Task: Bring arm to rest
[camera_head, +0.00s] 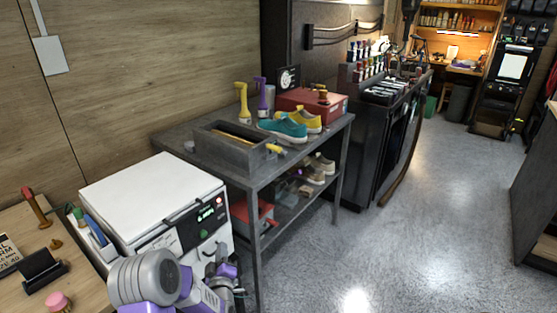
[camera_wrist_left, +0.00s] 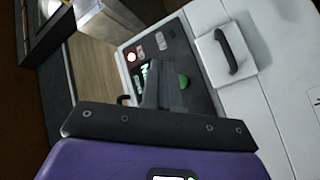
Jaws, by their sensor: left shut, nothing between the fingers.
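My left arm (camera_head: 145,280) comes in at the bottom of the head view, with grey and purple links. My left gripper (camera_head: 222,268) is in front of the white machine (camera_head: 150,195), low at its front face. In the left wrist view the gripper's dark fingers (camera_wrist_left: 160,88) are together and hold nothing. They partly cover the machine's black control panel (camera_wrist_left: 197,92), with its red button and green knob. I cannot tell from these frames how far the fingers are from the machine. My right gripper is out of view.
A grey metal table (camera_head: 263,165) behind the machine holds a grey bin (camera_head: 230,150), a teal sneaker (camera_head: 284,128), a yellow sneaker (camera_head: 307,119) and a red box (camera_head: 325,108). A wooden counter (camera_head: 75,270) is at left. The floor (camera_head: 430,220) at right is clear.

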